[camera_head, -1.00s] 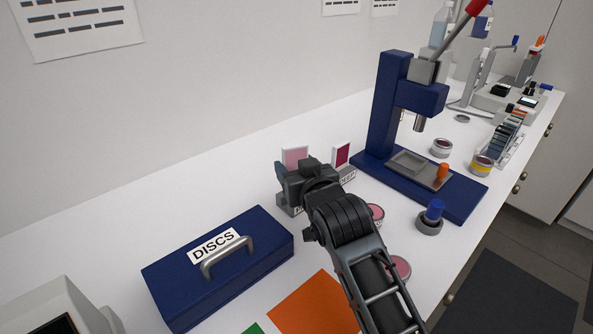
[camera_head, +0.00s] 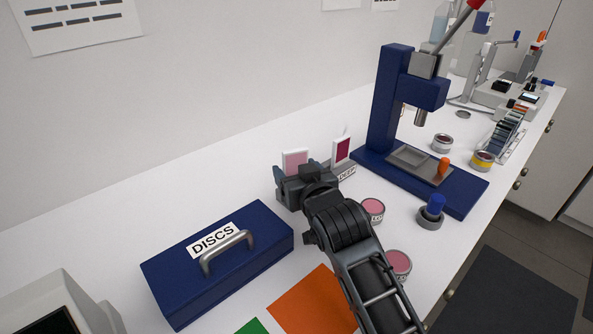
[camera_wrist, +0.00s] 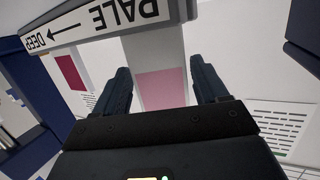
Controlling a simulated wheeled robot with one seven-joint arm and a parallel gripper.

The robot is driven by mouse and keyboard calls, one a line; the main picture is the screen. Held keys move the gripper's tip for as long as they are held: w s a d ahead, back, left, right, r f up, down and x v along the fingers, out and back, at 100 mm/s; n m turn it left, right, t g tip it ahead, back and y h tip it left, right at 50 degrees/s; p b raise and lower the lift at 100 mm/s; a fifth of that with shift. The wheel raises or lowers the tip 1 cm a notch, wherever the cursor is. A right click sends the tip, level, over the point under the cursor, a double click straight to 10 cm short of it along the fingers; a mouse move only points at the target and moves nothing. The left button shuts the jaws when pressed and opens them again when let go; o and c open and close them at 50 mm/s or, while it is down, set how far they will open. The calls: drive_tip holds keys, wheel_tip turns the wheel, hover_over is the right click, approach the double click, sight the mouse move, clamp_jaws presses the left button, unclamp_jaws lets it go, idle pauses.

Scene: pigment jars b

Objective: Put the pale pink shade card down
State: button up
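The pale pink shade card (camera_head: 295,161) stands upright at the grey card rack (camera_head: 347,173), whose strip reads PALE and DEEP in the wrist view (camera_wrist: 100,24). The card (camera_wrist: 161,90) shows between my two fingers there. My gripper (camera_head: 306,176) looks open, with a finger at either side of the card and a narrow gap at the right finger. My gripper hides the card's lower part in the head view. A deep magenta card (camera_head: 341,150) stands at the DEEP end, and it also shows in the wrist view (camera_wrist: 70,72).
The blue DISCS box (camera_head: 215,265) is left of my gripper. The blue press (camera_head: 385,120) stands right of the rack. Pink jars (camera_head: 373,208) (camera_head: 399,262) and a blue-topped item (camera_head: 434,209) lie right of my arm. An orange sheet (camera_head: 312,302) lies in front.

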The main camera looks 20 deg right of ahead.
drive_tip(key=shift+o, duration=1.3)
drive_tip(key=shift+r, duration=0.15)
drive_tip(key=shift+r+p, duration=0.35)
drive_tip(key=shift+s+r, duration=0.2)
drive_tip(key=b+v, duration=0.1)
drive_tip(key=v, duration=1)
drive_tip(key=shift+s, duration=0.3)
drive_tip(key=shift+a, duration=0.1)
